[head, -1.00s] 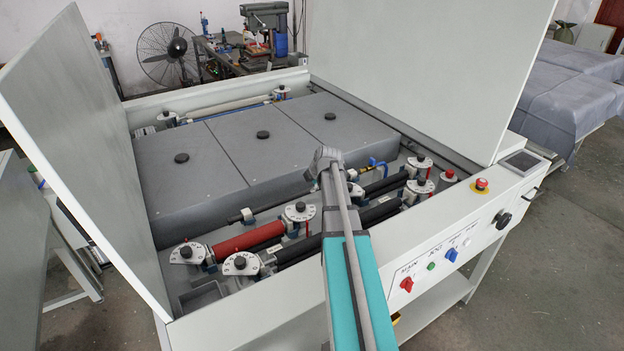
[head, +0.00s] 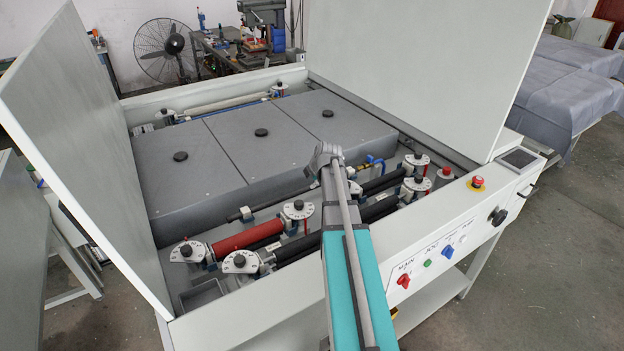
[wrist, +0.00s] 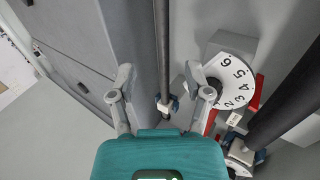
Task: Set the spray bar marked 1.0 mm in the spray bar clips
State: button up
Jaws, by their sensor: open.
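A thin dark bar (head: 278,203), which looks like a spray bar, lies along the front of the grey tank covers. It also shows in the wrist view (wrist: 163,45), running between my fingers in the picture. A small blue and white clip (wrist: 168,104) is at its near end, and also shows in the head view (head: 247,214). No 1.0 mm mark is readable. My gripper (wrist: 158,74) is open above the bar, with nothing between its fingers. In the head view my gripper (head: 326,156) is seen from behind and its fingertips are hidden.
A numbered white dial (wrist: 232,80) is close to my right finger. A red roller (head: 248,237) and black rollers (head: 380,208) lie along the front. Raised covers (head: 75,130) stand at left and back. A blue-handled valve (head: 375,161) is right of my gripper.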

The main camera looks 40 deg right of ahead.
jog(key=a+m, duration=0.1)
jog(key=a, duration=0.3)
jog(key=s+a+f+m+g, duration=0.1)
jog(key=a, duration=0.3)
jog(key=s+a+m+y, duration=0.1)
jog(key=a+m, duration=0.1)
jog(key=a, duration=0.2)
jog(key=shift+s+f+g, duration=0.1)
jog(key=shift+f+g, duration=0.1)
jog(key=shift+g, duration=0.2)
jog(key=s+a+m+g, duration=0.1)
jog(key=s+a+m, duration=0.1)
jog(key=a, duration=0.3)
jog(key=s+a+f+m+g, duration=0.1)
jog(key=s+a+m, duration=0.2)
jog(key=a, duration=0.3)
jog(key=s+a+m+g, duration=0.1)
jog(key=s+a+m, duration=0.2)
jog(key=a, duration=0.3)
jog(key=shift+s+f, duration=0.25)
jog(key=shift+s, duration=0.15)
jog(key=s+a+m+g, duration=0.1)
jog(key=s+a+m, duration=0.1)
jog(key=s+a, duration=0.1)
jog(key=s+a+m+g, duration=0.1)
jog(key=s+a+m, duration=0.2)
jog(key=shift+s+a+f+h, duration=0.15)
jog(key=shift+s+a+h, duration=0.15)
jog(key=shift+s+a, duration=0.1)
jog(key=shift+f, duration=0.1)
